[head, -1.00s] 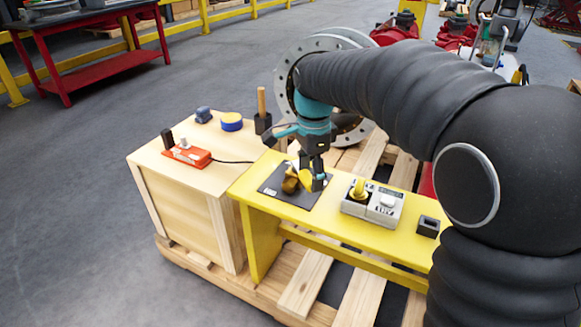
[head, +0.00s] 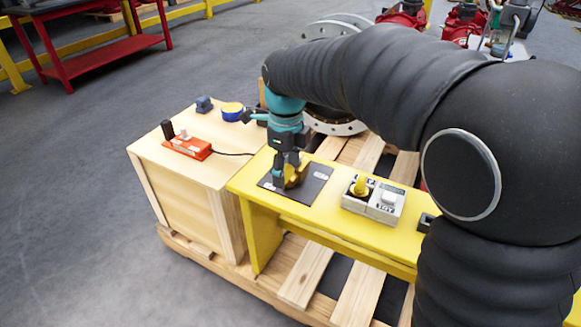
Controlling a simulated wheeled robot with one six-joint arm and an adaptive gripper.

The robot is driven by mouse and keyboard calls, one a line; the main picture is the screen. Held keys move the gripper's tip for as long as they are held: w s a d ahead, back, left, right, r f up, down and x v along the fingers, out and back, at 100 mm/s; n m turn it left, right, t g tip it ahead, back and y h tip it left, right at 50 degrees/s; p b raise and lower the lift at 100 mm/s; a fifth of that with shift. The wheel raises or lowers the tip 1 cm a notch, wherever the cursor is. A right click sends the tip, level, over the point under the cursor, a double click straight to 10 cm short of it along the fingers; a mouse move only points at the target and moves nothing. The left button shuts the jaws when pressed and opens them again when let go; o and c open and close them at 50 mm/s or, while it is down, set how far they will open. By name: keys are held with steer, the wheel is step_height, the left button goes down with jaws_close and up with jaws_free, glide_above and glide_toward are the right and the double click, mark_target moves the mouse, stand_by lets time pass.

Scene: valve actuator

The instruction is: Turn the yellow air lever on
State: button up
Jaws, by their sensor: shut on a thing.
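A brass-yellow valve (head: 296,178) sits on a dark plate (head: 314,186) on the yellow bench. My gripper (head: 286,174) points down over the left side of this valve, its fingers low at the plate. It is shut on the yellow air lever, which is mostly hidden behind the fingers. The lever's exact angle cannot be told.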

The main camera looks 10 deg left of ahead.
mark_target(285, 171)
steer(key=shift+s+a+f+m, duration=0.15)
steer(key=shift+f+m, duration=0.15)
steer(key=shift+f, duration=0.2)
steer(key=o, duration=1.7)
steer(key=shift+r, duration=0.1)
steer(key=shift+r, duration=0.15)
steer(key=r, duration=1.1)
steer(key=shift+w+r, duration=0.2)
steer(key=shift+r, duration=0.2)
